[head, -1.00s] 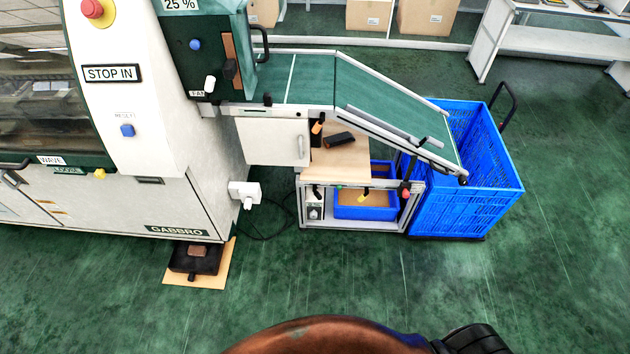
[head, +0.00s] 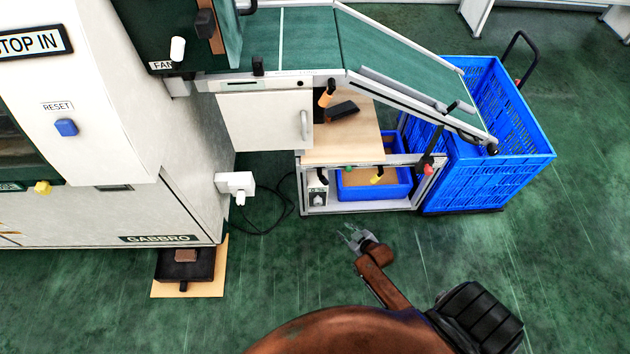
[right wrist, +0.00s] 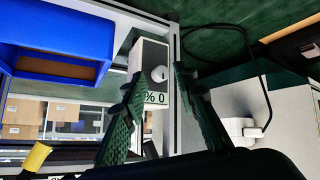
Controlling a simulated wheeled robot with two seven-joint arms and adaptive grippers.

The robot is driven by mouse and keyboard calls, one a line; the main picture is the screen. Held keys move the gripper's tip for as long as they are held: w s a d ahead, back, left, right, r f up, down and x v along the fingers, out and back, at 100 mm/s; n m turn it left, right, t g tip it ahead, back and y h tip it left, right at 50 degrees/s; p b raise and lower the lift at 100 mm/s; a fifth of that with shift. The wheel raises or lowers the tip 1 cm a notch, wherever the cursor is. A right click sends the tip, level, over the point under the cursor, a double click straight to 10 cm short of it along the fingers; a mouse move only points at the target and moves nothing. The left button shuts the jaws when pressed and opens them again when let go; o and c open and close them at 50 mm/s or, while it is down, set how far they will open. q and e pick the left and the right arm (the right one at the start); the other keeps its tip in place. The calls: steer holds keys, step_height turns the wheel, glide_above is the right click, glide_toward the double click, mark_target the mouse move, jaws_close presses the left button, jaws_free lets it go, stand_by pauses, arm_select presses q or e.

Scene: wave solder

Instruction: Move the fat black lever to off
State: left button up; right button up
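Black levers show in several places in the head view, and I cannot tell for certain which is the fat one. A thick black lever (head: 205,23) sits by a brown strip on the dark green panel, above a white lever (head: 178,48) marked FAN. A small white box (head: 317,196) with a dark part stands under the wooden bench. In the right wrist view the box (right wrist: 151,55) has a white knob and a label, partly hidden by a finger. My right gripper (head: 362,240) is open and empty in front of the bench. My left gripper is not in view.
A blue bin (head: 375,190) sits on the bench's lower shelf. A large blue crate (head: 490,165) stands right of the bench, below the sloping conveyor (head: 400,60). A black pedal (head: 185,265) lies on a board at left. A cable runs beside a white socket (head: 235,182). The floor ahead is clear.

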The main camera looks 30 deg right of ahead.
steer(key=w+d+r+t+b, duration=0.2)
steer(key=w+r+b, duration=0.1)
steer(key=w+r, duration=0.4)
steer(key=n+t+b, duration=0.1)
steer(key=t+b, duration=0.1)
steer(key=b, duration=0.1)
glide_toward(325, 182)
steer(key=x, duration=0.4)
steer(key=shift+w+r, duration=0.1)
steer(key=shift+w, duration=0.1)
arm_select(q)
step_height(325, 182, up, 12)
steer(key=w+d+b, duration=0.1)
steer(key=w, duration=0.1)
arm_select(e)
steer(key=x, duration=0.2)
steer(key=shift+w+f, duration=0.25)
steer(key=shift+w, duration=0.05)
steer(key=b+x, duration=0.2)
steer(key=x, duration=0.1)
steer(key=shift+w+f, duration=0.15)
steer(key=shift+w, duration=0.55)
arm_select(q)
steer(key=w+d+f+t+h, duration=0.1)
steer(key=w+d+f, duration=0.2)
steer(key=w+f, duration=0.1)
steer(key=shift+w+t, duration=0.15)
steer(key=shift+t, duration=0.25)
arm_select(e)
steer(key=shift+c, duration=0.5)
